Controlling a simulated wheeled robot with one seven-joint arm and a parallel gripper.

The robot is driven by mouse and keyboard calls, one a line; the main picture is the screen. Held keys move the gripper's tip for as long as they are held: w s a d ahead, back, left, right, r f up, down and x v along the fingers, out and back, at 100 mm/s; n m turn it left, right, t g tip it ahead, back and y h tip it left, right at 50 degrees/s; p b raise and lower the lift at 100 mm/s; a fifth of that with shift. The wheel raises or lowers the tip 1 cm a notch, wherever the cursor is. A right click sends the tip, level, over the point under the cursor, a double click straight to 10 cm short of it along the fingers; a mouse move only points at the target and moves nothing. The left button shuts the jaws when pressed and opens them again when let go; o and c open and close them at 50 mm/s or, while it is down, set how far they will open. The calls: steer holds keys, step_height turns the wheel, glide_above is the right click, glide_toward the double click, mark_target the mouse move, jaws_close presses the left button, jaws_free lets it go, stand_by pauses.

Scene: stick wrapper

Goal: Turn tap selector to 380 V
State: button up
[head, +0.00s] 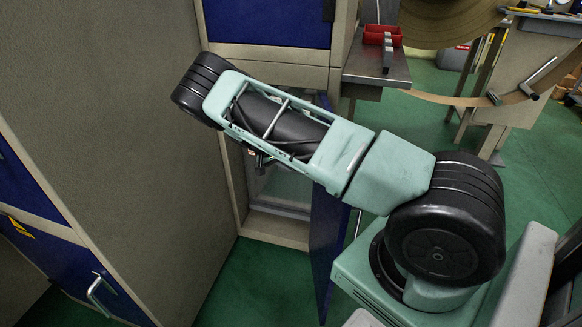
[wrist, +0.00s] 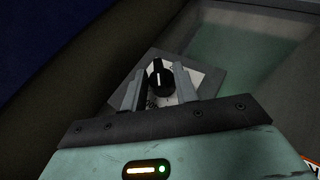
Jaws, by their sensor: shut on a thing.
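The tap selector is a black knob (wrist: 159,79) with a white pointer line, on a white dial plate (wrist: 205,80) with a grey surround, in the middle of the wrist view. The line runs nearly straight up and down in this view. Dark lettering shows partly on the dial, but I cannot read which voltage the line marks. My gripper (wrist: 158,74) has one finger on each side of the knob and is shut on it.
The selector is inside an open cabinet (head: 283,75); its blue door (head: 325,215) stands open on the right. A tall grey-brown panel (head: 130,140) is close on the left. A bench with a red bin (head: 383,35) stands behind right. Green floor (head: 265,280) shows in front.

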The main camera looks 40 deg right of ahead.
steer(key=shift+f+g+h+b, duration=0.15)
steer(key=shift+g+h+b, duration=0.15)
steer(key=shift+g+b, duration=0.1)
stand_by(0.3)
steer(key=o, duration=1)
steer(key=shift+c, duration=0.2)
steer(key=shift+a, duration=0.1)
steer(key=p+v, duration=0.1)
steer(key=v, duration=0.6)
steer(key=shift+w+a, duration=0.15)
steer(key=shift+w, duration=0.05)
